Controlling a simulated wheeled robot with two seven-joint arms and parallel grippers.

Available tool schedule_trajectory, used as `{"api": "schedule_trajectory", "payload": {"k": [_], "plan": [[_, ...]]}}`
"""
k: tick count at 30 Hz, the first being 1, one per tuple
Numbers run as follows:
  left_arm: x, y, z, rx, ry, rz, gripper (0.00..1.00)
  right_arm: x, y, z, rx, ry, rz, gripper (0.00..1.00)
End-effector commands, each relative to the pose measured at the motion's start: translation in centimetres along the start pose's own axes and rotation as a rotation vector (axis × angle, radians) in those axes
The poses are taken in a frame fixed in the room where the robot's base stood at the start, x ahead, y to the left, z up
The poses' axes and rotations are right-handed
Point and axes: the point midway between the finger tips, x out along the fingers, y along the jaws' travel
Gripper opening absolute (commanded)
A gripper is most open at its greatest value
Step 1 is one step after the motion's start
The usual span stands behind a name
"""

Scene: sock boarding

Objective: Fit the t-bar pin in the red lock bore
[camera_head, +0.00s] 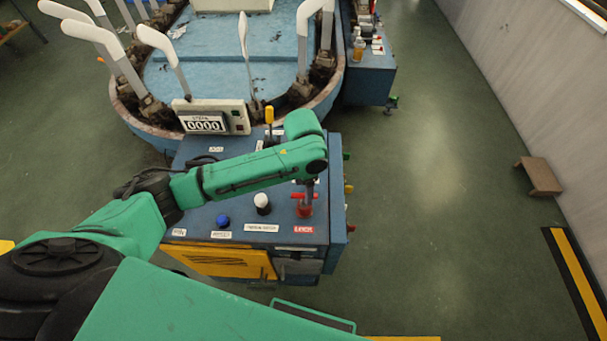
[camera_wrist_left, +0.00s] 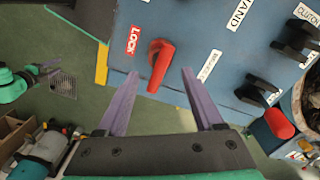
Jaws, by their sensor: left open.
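The red t-bar pin (camera_head: 303,196) is at the red lock bore (camera_head: 305,211) on the blue control cabinet, above the "LOCK" label. In the left wrist view the red t-bar pin (camera_wrist_left: 161,66) shows its long handle between my fingers. How deep the pin sits cannot be told, and the bore is mostly hidden under it there. My left gripper (camera_head: 310,187) is right above the pin. It also shows in the left wrist view (camera_wrist_left: 159,73), with its two purple fingers spread, one on each side of the handle, apart from it. My right gripper is not in view.
The cabinet top (camera_head: 200,217) also carries a white-topped knob (camera_head: 262,203), a blue button (camera_head: 222,221) and a yellow-handled lever (camera_head: 269,115). A counter box (camera_head: 212,121) stands behind. The round machine with white sock forms lies beyond.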

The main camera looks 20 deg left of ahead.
Motion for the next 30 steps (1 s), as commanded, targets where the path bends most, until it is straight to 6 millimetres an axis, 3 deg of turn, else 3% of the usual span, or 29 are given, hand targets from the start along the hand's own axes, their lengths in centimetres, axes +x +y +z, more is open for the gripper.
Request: {"api": "schedule_trajectory", "payload": {"k": [6,10,30], "plan": [[-6.2,-0.1,-0.1,0.001,0.003,-0.004,0.69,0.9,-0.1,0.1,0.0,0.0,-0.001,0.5],[-8.2,0.0,0.0,0.0,0.001,-0.001,0.69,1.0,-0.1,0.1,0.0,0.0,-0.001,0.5],[-8.7,0.0,0.0,-0.001,-0.001,0.0,0.69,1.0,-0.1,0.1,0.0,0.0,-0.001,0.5]]}}
